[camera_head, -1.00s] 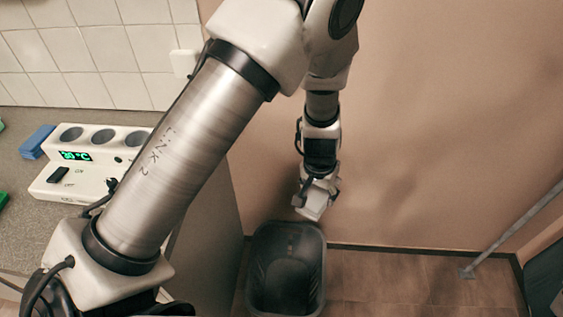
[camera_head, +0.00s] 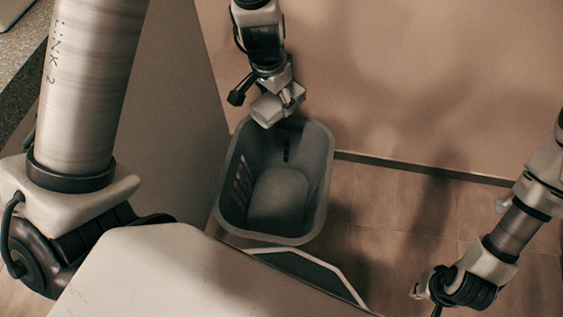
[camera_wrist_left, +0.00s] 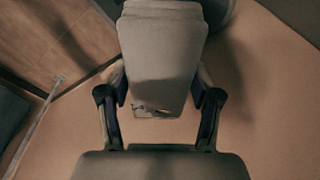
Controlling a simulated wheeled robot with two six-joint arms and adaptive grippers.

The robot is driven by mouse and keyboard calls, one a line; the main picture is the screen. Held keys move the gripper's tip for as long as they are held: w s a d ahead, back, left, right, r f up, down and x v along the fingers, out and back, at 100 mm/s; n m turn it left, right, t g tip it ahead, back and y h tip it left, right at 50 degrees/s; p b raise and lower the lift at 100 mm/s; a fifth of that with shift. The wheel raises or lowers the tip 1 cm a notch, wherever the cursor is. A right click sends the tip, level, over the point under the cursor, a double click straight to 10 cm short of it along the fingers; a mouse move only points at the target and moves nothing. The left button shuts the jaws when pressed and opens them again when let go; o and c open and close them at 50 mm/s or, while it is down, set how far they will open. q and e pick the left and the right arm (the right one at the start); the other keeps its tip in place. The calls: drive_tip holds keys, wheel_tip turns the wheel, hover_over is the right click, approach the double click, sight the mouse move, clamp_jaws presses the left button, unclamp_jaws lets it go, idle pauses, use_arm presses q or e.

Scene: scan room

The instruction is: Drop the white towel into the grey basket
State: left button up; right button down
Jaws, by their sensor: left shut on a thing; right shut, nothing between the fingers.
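The folded white towel (camera_head: 268,108) is held in my left gripper (camera_head: 284,98) over the far rim of the grey basket. In the left wrist view the towel (camera_wrist_left: 161,55) is clamped between the two fingers of my left gripper (camera_wrist_left: 160,100). The grey basket (camera_head: 325,180) stands on the floor against the wall, and its visible inside looks empty. In the left wrist view a dark rounded part of it seems to show behind the towel. My right gripper (camera_head: 425,290) is at the lower right, away from the basket, shut and empty.
A counter side (camera_head: 185,90) rises left of the basket. The pinkish wall (camera_head: 420,80) is behind it. Brown floor (camera_head: 380,210) lies clear to the right of the basket. My own base and left arm link fill the lower left.

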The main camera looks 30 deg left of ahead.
use_arm(q)
wheel_tip(320, 180, down, 23)
drive_tip(key=s+m+b, duration=0.2)
drive_tip(key=b, duration=1.9)
drive_tip(key=shift+a, duration=0.3)
drive_tip(key=shift+f, duration=0.1)
drive_tip(key=o, duration=1.3)
drive_tip(key=shift+h, duration=0.3)
drive_tip(key=r, duration=0.4)
drive_tip(key=s+r, duration=0.1)
drive_tip(key=r, duration=0.3)
drive_tip(key=a+r, duration=0.1)
drive_tip(key=r, duration=0.3)
drive_tip(key=shift+s, duration=0.3)
